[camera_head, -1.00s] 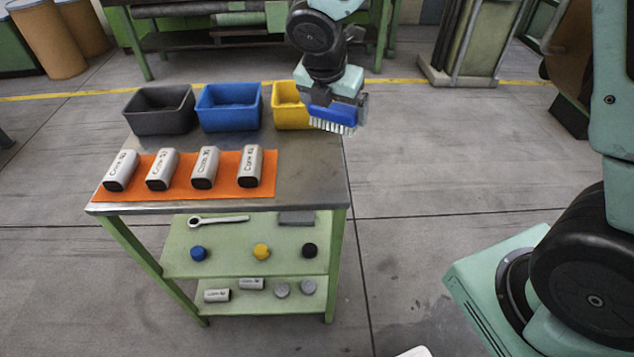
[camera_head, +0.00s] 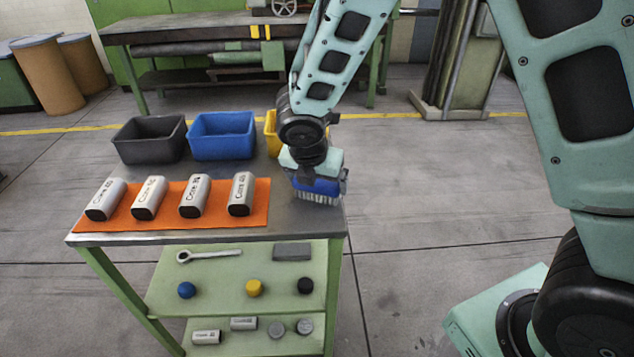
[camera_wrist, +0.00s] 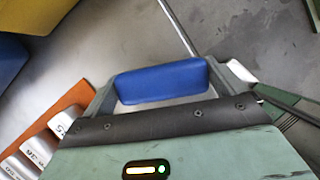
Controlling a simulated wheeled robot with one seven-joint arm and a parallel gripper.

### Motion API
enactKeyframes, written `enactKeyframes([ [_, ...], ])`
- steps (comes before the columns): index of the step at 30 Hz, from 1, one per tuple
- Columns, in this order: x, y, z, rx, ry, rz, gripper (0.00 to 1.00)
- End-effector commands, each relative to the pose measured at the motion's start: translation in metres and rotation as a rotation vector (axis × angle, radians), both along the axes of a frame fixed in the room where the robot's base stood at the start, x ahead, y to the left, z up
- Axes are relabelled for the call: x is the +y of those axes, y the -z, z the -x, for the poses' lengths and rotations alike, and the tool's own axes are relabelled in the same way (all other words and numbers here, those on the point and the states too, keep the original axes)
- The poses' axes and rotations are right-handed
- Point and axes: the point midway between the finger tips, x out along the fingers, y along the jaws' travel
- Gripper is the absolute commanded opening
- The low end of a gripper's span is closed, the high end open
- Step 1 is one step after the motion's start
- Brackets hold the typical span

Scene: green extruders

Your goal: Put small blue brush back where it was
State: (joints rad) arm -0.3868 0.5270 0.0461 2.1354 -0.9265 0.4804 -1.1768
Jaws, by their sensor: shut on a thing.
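The small blue brush (camera_head: 318,187) has a blue body and pale bristles pointing down. My gripper (camera_head: 317,180) is shut on it at the right end of the metal table top (camera_head: 240,222), right of the orange mat. The bristles are at or just above the table top; I cannot tell whether they touch. In the wrist view the blue back of the brush (camera_wrist: 162,82) sits between the two fingers of my gripper (camera_wrist: 165,84). The bristles are hidden there.
Several white cores (camera_head: 194,196) lie on the orange mat (camera_head: 150,222). Grey (camera_head: 150,145), blue (camera_head: 222,142) and yellow (camera_head: 271,133) bins stand behind; my arm partly covers the yellow one. Shelves below hold a wrench (camera_head: 209,256), caps and other parts. The table's right edge is close to the brush.

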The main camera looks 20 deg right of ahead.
Motion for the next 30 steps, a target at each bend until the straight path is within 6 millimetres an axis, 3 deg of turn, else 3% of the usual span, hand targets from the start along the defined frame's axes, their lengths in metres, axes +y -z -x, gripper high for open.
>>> enactKeyframes([
  [10,0.000,0.004,0.000,-0.001,0.000,-0.001,0.70],
  [11,0.000,0.004,0.000,-0.001,0.000,-0.001,0.98],
  [20,0.000,-0.001,0.000,-0.002,0.001,0.000,1.00],
  [25,0.005,-0.021,0.005,-0.005,0.001,-0.003,1.00],
  [30,0.014,-0.055,0.015,-0.006,0.000,-0.004,1.00],
])
